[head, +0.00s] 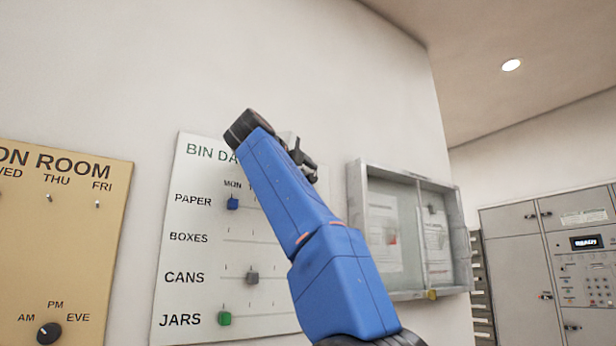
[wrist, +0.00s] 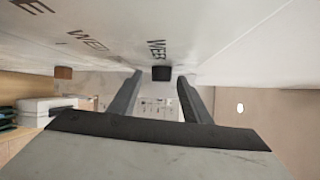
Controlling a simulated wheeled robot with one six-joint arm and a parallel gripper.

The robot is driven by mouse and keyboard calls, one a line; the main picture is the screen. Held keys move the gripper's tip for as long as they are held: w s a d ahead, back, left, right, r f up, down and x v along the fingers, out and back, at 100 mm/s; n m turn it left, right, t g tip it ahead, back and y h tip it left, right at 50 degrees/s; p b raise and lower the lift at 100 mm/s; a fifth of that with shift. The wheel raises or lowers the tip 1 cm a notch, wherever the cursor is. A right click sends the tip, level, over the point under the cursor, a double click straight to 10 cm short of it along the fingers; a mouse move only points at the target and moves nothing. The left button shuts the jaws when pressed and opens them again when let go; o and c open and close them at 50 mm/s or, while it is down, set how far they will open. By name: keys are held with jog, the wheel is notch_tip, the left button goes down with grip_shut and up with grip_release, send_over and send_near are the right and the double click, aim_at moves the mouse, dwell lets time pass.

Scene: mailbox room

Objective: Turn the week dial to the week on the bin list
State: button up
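In the wrist view a small dark knob (wrist: 161,73) sticks out of the white board, below lettering that starts "WEE". I take it to be the week dial; its setting cannot be read. My gripper (wrist: 160,77) has its two fingers apart, one on each side of the knob, with a visible gap on both sides. In the head view my gripper (head: 302,163) is at the BIN DAY board (head: 185,250), and my blue arm hides the board's right part and the dial. No bin list is readable; papers (head: 383,235) hang in a glass-fronted case.
The board carries a blue slider (head: 232,203), a grey one (head: 252,278) and a green one (head: 224,318). A tan board with a black knob (head: 48,333) is at left. The metal-framed case (head: 357,200) stands out from the wall, right of my arm. Grey lockers (head: 515,260) stand far right.

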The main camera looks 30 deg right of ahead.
jog(key=v, duration=1.7)
jog(key=shift+a, duration=0.2)
jog(key=shift+c, duration=0.6)
